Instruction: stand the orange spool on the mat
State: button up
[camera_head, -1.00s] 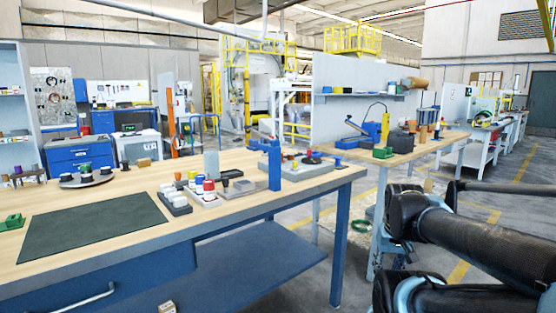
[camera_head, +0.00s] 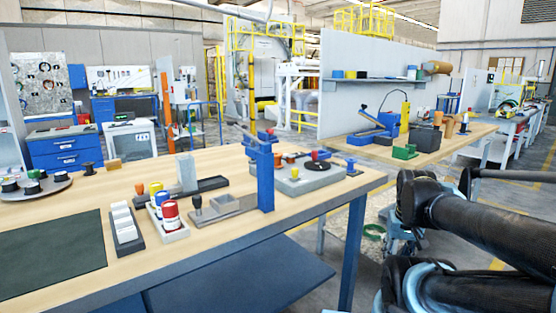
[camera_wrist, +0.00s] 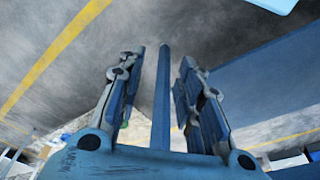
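The dark green mat (camera_head: 52,252) lies flat on the wooden workbench at the left of the head view, cut off by the picture's left edge. Nothing stands on its visible part. I cannot single out the orange spool with certainty. A small orange-brown piece (camera_head: 290,158) sits on a grey fixture at the bench's far right, and orange-tan spool-like pieces (camera_head: 449,126) stand on the farther table. My gripper (camera_wrist: 158,63) is open and empty in the wrist view, with bare floor and a blue-grey post beyond its fingers. The head view shows my arm but not the gripper.
A white tray with paint-like cans (camera_head: 171,215), a strip of white blocks (camera_head: 125,227) and a blue upright stand (camera_head: 265,175) occupy the bench's middle. A round tray with dark spools (camera_head: 35,186) lies at the left.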

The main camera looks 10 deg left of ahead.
jog(key=shift+w+d, duration=0.15)
jog(key=shift+w, duration=0.05)
jog(key=o, duration=0.4)
jog(key=shift+s+r, duration=0.15)
jog(key=shift+o, duration=1.3)
jog(key=w+a+r+m, duration=0.3)
jog(key=w+r, duration=0.3)
jog(key=r, duration=0.5)
jog(key=shift+w+a+r+m+y, duration=0.3)
jog(key=shift+w+a+m, duration=0.1)
jog(key=shift+a, duration=0.4)
notch_tip(320, 180, up, 26)
jog(key=m+g+y, duration=0.1)
jog(key=m+g, duration=0.1)
jog(key=m, duration=1.2)
send_over(276, 155)
jog(key=w+d, duration=0.2)
jog(key=w, duration=0.1)
jog(key=f, duration=0.3)
jog(key=a+f, duration=0.1)
jog(key=f, duration=0.3)
jog(key=a+f, duration=0.1)
jog(key=f, duration=0.3)
jog(key=shift+s+f, duration=0.25)
jog(key=shift+s+a+f, duration=0.1)
jog(key=shift+s+f, duration=0.1)
jog(key=shift+f, duration=1.25)
jog(key=shift+s+a+f, duration=0.1)
jog(key=shift+s+f, duration=0.1)
jog(key=shift+f, duration=1.25)
